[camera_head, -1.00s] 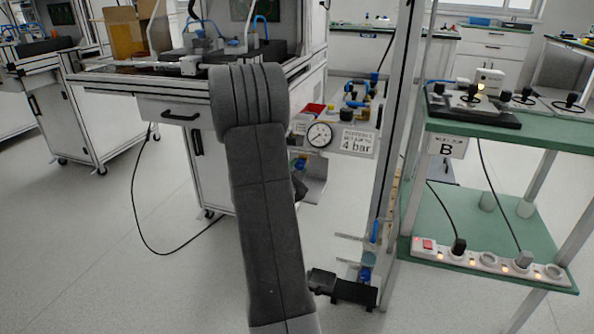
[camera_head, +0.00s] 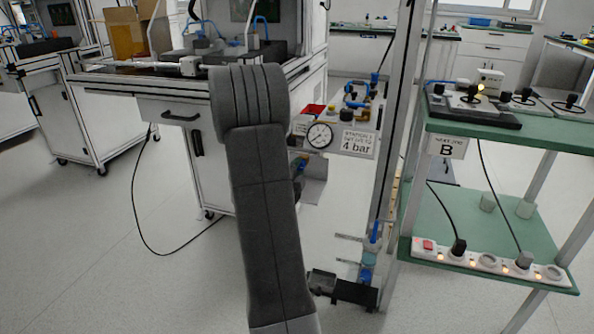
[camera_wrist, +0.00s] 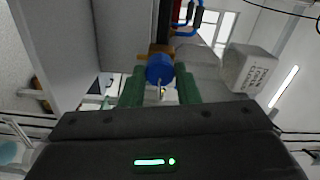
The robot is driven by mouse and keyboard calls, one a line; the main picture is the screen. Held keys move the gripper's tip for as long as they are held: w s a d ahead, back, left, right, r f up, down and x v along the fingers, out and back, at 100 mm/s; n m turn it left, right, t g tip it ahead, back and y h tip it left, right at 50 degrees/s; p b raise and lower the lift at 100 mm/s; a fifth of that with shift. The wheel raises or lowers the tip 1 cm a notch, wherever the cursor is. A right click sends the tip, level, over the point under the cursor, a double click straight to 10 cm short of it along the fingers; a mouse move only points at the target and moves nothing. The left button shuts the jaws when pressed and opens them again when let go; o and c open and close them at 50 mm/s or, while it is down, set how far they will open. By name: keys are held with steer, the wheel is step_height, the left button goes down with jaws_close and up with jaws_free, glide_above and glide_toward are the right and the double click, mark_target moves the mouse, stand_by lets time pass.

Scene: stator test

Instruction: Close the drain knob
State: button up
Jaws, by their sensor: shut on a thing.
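The drain knob (camera_wrist: 160,69) is a small round blue knob in the upper middle of the wrist view. My gripper (camera_wrist: 160,84) has its green fingers on both sides of the knob and is shut on it. A small pale metallic piece shows just below the knob, between the fingers. In the head view, the black body of my gripper (camera_head: 343,289) is low, just right of my grey arm, beside the upright post. Small blue parts show just above it there, but I cannot tell which is the knob.
A pressure gauge (camera_head: 320,135) and a "4 bar" sign (camera_head: 357,143) are above the gripper. The upright post (camera_head: 397,150) stands close on its right. A green two-level shelf (camera_head: 470,215) with a power strip (camera_head: 487,262) stands further right. Open floor lies left of my arm.

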steer(key=shift+f, duration=0.1)
stand_by(0.3)
steer(key=o, duration=1)
steer(key=shift+c, duration=0.2)
steer(key=p+v, duration=0.2)
steer(key=v, duration=1.2)
steer(key=shift+w, duration=0.1)
steer(key=b+x, duration=0.2)
steer(key=x, duration=1.2)
